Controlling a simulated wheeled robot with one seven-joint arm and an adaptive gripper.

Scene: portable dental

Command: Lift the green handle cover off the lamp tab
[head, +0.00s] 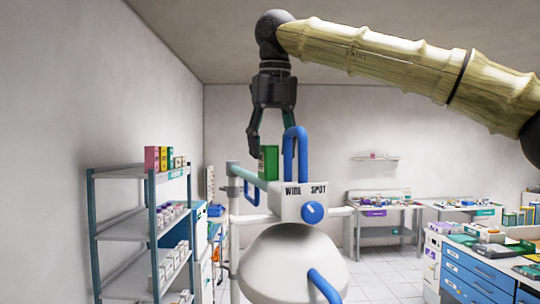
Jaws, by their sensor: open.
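The green handle cover (269,162) stands upright on the left part of the lamp head (290,208), beside a tall blue loop handle (303,150). The lamp tab itself is hidden, apparently by the cover. My gripper (271,145) points down above the cover with its fingers spread. One finger is to the left of the cover's top. The other is to the right, its tip partly hidden near the blue loop. The gripper holds nothing, and I cannot tell whether a finger touches the cover.
The lamp has a blue knob (312,212), a white dome (293,265) and a lower blue handle (324,286). A shelf rack (121,172) with boxes stands left. Blue drawers (470,268) and counters stand right. Space above the lamp's right side is clear below my arm.

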